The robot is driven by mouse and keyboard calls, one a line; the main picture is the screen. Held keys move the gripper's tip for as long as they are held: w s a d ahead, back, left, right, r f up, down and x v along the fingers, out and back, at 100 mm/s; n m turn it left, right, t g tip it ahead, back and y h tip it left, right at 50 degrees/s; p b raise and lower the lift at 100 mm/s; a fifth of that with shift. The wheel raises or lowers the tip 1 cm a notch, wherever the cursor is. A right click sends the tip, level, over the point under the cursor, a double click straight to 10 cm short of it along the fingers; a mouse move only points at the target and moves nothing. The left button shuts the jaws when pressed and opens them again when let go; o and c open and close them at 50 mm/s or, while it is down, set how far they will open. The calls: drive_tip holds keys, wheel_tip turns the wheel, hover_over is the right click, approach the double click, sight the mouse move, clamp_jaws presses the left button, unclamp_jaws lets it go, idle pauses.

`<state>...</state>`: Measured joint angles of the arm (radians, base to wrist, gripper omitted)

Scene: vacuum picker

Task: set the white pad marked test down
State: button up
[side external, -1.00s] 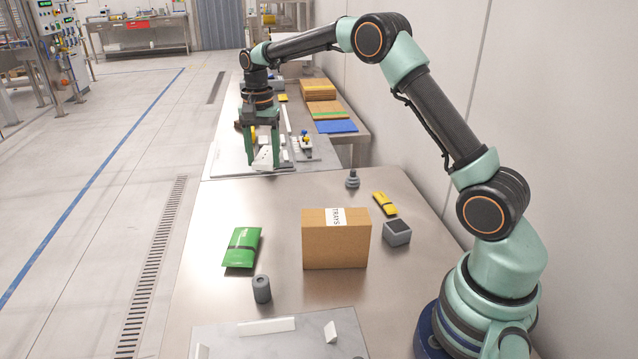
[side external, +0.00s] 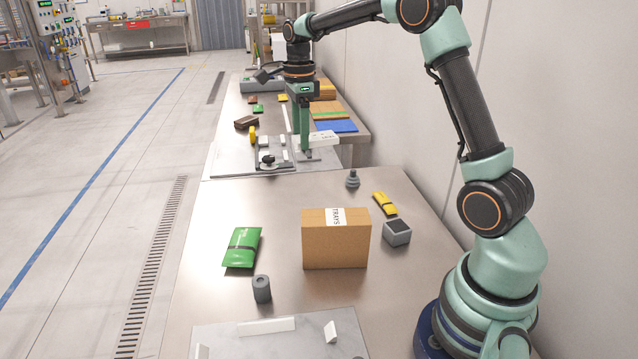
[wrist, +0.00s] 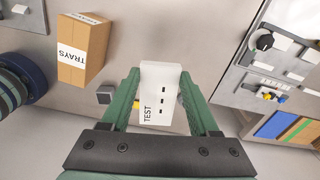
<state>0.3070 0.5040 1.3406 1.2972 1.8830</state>
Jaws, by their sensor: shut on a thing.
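The white pad (wrist: 161,88) with black TEST lettering and dark slots lies between the two green fingers of my gripper (wrist: 160,78) in the wrist view. The fingers are shut on its sides. In the side external view the pad (side external: 323,138) shows beside the green fingers of my gripper (side external: 305,145), near the right front part of the far table. Its lettering is too small to read there. I cannot tell how high it is above the surface.
The far table bears a grey plate (side external: 228,160) with fixtures, and brown and blue flat stacks behind (side external: 335,126). The near table (side external: 225,205) holds a TRAYS carton (side external: 335,245), a green packet (side external: 242,248) and a yellow packet (side external: 385,204). Its back left is clear.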

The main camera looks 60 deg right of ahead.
drive_tip(key=shift+s+d+m, duration=0.35)
drive_tip(key=shift+s+m, duration=0.1)
drive_tip(key=shift+m, duration=0.45)
drive_tip(key=shift+f, duration=0.4)
wheel_tip(320, 180, down, 19)
drive_tip(key=shift+f, duration=0.15)
drive_tip(key=o, duration=1.3)
drive_tip(key=shift+f, duration=0.1)
drive_tip(key=shift+o, duration=0.2)
